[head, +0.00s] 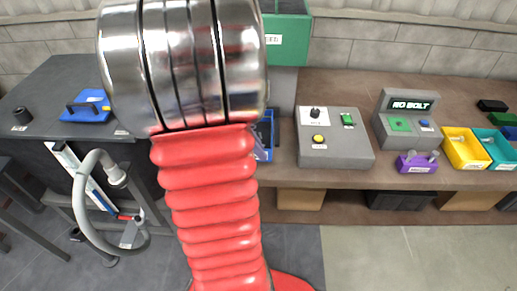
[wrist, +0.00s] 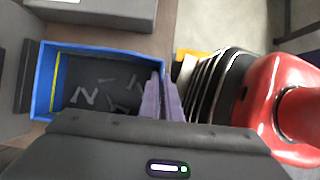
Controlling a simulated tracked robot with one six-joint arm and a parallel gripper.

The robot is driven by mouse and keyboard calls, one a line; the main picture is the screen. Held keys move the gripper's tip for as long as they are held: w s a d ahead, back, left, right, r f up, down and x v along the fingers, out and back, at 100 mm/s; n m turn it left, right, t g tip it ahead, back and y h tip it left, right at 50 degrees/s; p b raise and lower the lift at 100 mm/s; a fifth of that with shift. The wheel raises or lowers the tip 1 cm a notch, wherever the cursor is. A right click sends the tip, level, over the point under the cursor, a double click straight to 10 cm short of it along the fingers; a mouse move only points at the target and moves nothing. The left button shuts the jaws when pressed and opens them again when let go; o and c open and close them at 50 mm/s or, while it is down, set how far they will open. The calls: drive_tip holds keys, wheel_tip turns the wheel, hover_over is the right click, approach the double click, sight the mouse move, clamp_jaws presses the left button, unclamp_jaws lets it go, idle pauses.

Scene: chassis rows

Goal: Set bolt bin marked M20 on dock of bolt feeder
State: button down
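A blue bin (wrist: 110,53) with several loose grey bolts lies under my gripper in the wrist view. My gripper (wrist: 164,80) has its two purple-grey fingers close together on either side of the bin's right wall, one inside and one outside. In the head view the blue bin (head: 264,135) shows partly behind my arm, with a white label too small to read. I cannot tell whether it is lifted. The bolt feeder (head: 391,140) is a grey console at the right with a "NO BOLT" display. I cannot make out its dock clearly.
A purple piece (head: 417,163) with a label sits at the feeder's front. Yellow (head: 464,148) and teal (head: 494,147) bins stand to its right. A grey control box (head: 335,151) stands between the blue bin and the feeder. A blue handled tool (head: 88,106) lies on the left bench.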

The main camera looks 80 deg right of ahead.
drive_tip(key=shift+f, duration=2.4)
drive_tip(key=shift+w+d+f, duration=0.1)
drive_tip(key=shift+w+d, duration=0.25)
drive_tip(key=shift+d, duration=1.3)
drive_tip(key=shift+w+d+r, duration=0.1)
drive_tip(key=shift+w+d, duration=0.3)
drive_tip(key=shift+d, duration=1.2)
drive_tip(key=shift+w+d+f, duration=0.1)
drive_tip(key=shift+w+d, duration=0.25)
drive_tip(key=shift+d, duration=1.3)
drive_tip(key=shift+f, duration=0.3)
drive_tip(key=c, duration=1.9)
unclamp_jaws()
drive_tip(key=v, duration=1.3)
drive_tip(key=shift+w+r, duration=0.25)
